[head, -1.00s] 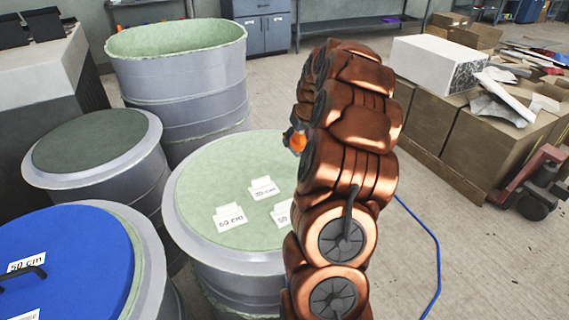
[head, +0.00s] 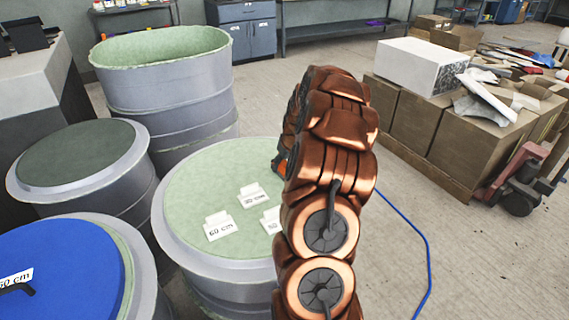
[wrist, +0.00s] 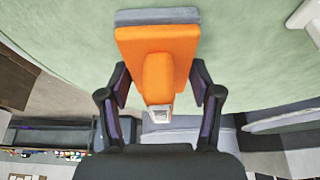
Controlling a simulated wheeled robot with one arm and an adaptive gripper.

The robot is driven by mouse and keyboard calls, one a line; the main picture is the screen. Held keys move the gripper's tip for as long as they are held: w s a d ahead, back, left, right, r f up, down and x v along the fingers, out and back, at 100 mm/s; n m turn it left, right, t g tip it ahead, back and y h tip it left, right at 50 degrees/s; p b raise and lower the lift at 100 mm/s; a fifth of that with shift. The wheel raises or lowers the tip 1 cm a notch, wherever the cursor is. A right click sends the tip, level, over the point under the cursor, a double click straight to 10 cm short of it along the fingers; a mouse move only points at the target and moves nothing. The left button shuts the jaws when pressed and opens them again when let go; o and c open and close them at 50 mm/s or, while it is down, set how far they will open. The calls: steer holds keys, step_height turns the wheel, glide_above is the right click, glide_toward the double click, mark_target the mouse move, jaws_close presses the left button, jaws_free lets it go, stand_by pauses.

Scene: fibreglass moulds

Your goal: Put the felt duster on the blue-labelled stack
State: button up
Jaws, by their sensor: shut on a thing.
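The felt duster (wrist: 158,60) is an orange block with a raised grip and a grey felt pad along its far edge. Behind the duster is the pale green top of a round grey mould (head: 185,180). I cannot tell whether the felt touches it. In the head view a bit of orange (head: 281,167) shows past my arm, which hides the rest.
A blue-lidded mould (head: 75,260) with a dark handle stands at the lower left. A dark-topped mould (head: 80,152) and a tall open mould (head: 165,90) stand behind. Boxes (head: 440,130) and a pallet jack (head: 520,190) are at the right. A blue hose lies on the floor.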

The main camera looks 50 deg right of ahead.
steer(key=o, duration=1.2)
steer(key=shift+r, duration=0.15)
steer(key=shift+s+r, duration=0.1)
steer(key=shift+r, duration=0.35)
steer(key=b+v, duration=0.1)
steer(key=v, duration=1)
steer(key=s+a+r+n+g+y, duration=0.1)
steer(key=s+a, duration=0.2)
steer(key=a, duration=1.1)
steer(key=s+a+r+n+g+y, duration=0.1)
steer(key=s+a+r+n+g, duration=0.15)
steer(key=a, duration=1.25)
steer(key=s+a+f+g, duration=0.1)
steer(key=s+a, duration=0.5)
steer(key=s, duration=0.5)
steer(key=s+a+f+g, duration=0.1)
steer(key=s+a+f, duration=0.1)
steer(key=s+a, duration=0.4)
steer(key=s, duration=0.5)
steer(key=shift+s+a+f+g+h, duration=0.2)
steer(key=shift+a+g+h, duration=0.05)
steer(key=shift+g+h, duration=0.1)
